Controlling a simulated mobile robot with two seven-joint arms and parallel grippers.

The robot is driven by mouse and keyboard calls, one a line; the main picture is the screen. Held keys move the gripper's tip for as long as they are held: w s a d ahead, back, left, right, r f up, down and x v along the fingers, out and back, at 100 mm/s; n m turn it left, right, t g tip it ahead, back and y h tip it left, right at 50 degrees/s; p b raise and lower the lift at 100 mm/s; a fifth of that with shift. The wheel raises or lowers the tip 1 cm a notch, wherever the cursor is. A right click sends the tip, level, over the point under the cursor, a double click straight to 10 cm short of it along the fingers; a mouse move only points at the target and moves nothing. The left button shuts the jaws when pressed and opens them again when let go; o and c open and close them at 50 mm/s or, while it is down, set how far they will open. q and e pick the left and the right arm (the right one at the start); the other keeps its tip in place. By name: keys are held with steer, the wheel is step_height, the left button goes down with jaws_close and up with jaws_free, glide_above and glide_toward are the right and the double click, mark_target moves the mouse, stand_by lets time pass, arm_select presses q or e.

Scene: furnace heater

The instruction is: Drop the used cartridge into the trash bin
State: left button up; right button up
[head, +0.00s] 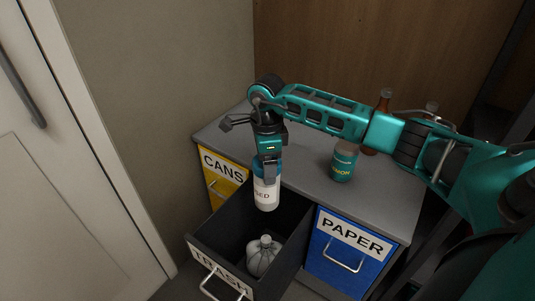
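The used cartridge (265,193) is a white cylinder with a blue band and partly visible lettering ending in "SED". My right gripper (267,170) points down and is shut on its upper part. It holds the cartridge upright over the back part of the open trash bin (202,243), a dark pulled-out drawer labelled TRASH. My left gripper is not in view.
A yellow CANS drawer (223,171) is left of the bin, and a blue PAPER drawer (345,247) is right. On the grey cabinet top (312,172) stand a teal-labelled bottle (343,166) and brown bottles (384,99) behind my arm. A white door (70,200) is at far left.

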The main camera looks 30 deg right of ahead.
steer(key=shift+m, duration=0.3)
steer(key=f+b, duration=0.2)
steer(key=f, duration=0.1)
steer(key=f+b, duration=0.2)
steer(key=f, duration=0.2)
steer(key=shift+s+a+b, duration=0.2)
steer(key=shift+b, duration=0.15)
steer(key=o, duration=1.5)
steer(key=shift+o, duration=0.9)
step_height(320, 180, up, 11)
steer(key=p, duration=0.2)
steer(key=shift+r+p, duration=0.2)
steer(key=shift+p, duration=0.1)
steer(key=shift+r, duration=0.75)
